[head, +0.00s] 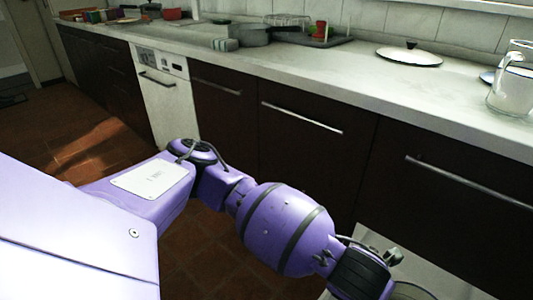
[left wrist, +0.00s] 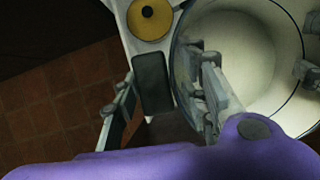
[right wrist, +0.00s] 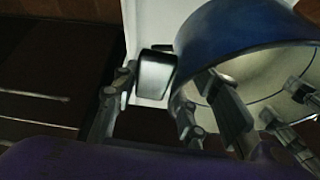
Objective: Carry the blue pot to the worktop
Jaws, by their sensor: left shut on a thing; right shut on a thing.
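The blue pot (right wrist: 235,28) has a blue outside and a cream inside, which fills the right side of the left wrist view (left wrist: 240,45). My left gripper (left wrist: 170,75) is shut on one side of the pot, with one finger inside the rim and one outside, a dark block between them. My right gripper (right wrist: 168,82) holds the opposite side in the same way. Fingertips of the other hand show across the pot in each wrist view. In the head view both grippers are mostly hidden or out of frame. The pale worktop (head: 300,62) runs along the wall.
On the worktop are a white lid (head: 410,54), a glass jug (head: 512,85), a grey pot (head: 240,33) and a dark tray (head: 325,40). Its middle front has free room. Dark cabinets (head: 310,140) stand below. A white surface with a yellow disc (left wrist: 150,18) lies beside the pot.

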